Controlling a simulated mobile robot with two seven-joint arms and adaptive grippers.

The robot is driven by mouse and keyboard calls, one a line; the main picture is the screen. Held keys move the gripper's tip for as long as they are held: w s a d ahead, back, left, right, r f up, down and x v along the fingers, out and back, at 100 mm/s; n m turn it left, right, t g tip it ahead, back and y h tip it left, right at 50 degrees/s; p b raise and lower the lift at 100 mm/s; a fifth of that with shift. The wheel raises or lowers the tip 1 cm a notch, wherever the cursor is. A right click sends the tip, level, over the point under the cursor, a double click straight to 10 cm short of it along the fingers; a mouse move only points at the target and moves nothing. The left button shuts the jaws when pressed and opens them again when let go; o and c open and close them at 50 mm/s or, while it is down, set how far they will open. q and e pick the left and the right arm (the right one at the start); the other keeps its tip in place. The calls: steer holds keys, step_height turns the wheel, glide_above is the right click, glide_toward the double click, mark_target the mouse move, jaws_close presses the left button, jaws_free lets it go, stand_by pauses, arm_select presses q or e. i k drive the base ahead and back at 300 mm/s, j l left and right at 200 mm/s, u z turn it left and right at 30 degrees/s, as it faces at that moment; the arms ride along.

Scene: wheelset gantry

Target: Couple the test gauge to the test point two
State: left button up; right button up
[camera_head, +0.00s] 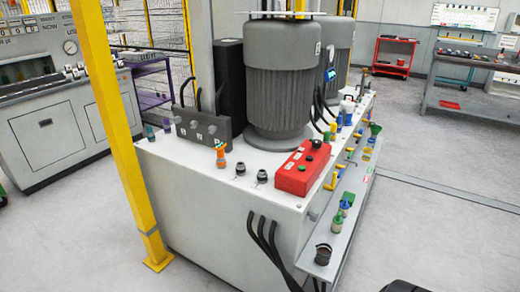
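A white power unit cabinet (215,210) stands in the middle. Two small dark fittings, one (240,169) left of the other (261,176), rise from its top near the front edge. They look like test points, but I cannot read which is number two. An orange fitting (220,154) stands upright left of them. A small device with a blue display (330,73) shows beside the large grey ribbed motor (284,80). I cannot tell whether it is the test gauge. Neither gripper can be made out.
A red control box (303,167) sits right of the fittings. A dark manifold block (205,128) with hoses stands behind them. A side shelf (340,215) holds several small items. A yellow post (115,120) rises at the left front corner. The floor (440,225) at right is clear.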

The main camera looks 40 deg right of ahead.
mark_target(219, 148)
steer(key=z, duration=1.15)
